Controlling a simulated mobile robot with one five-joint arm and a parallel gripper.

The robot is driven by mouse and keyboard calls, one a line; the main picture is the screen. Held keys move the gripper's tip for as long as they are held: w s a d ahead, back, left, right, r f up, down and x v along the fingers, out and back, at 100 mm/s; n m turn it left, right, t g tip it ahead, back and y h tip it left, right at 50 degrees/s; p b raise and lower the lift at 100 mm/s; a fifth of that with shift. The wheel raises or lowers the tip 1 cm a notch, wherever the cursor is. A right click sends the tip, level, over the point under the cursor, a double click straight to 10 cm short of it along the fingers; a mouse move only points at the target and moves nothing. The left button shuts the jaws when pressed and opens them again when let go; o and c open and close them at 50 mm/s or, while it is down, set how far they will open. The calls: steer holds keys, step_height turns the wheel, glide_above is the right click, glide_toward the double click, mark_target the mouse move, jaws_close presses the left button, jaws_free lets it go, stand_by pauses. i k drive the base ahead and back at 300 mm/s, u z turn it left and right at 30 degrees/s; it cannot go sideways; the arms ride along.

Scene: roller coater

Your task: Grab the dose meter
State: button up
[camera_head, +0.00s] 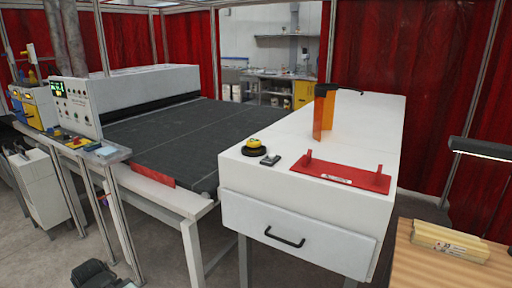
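Which object is the dose meter is not certain. A small dark grey handheld device (270,160) lies flat on top of the white cabinet (240,178), near its front left. A round yellow and black object (254,146) sits just behind it, to the left, and looks apart from it. A dark shape, cut off by the bottom edge at the lower left, may be my gripper (92,274). It is well away from the cabinet top, and its fingers cannot be made out.
A red plate with two upright tabs (340,174) lies right of the device. An orange translucent piece (324,112) stands behind it. The coater's dark belt (190,140) runs left of the cabinet. A wooden table (430,270) and a lamp (482,149) are at the right.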

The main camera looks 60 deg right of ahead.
mark_target(252, 145)
steer(key=z, duration=0.05)
steer(key=i, duration=0.95)
steer(key=u, duration=0.05)
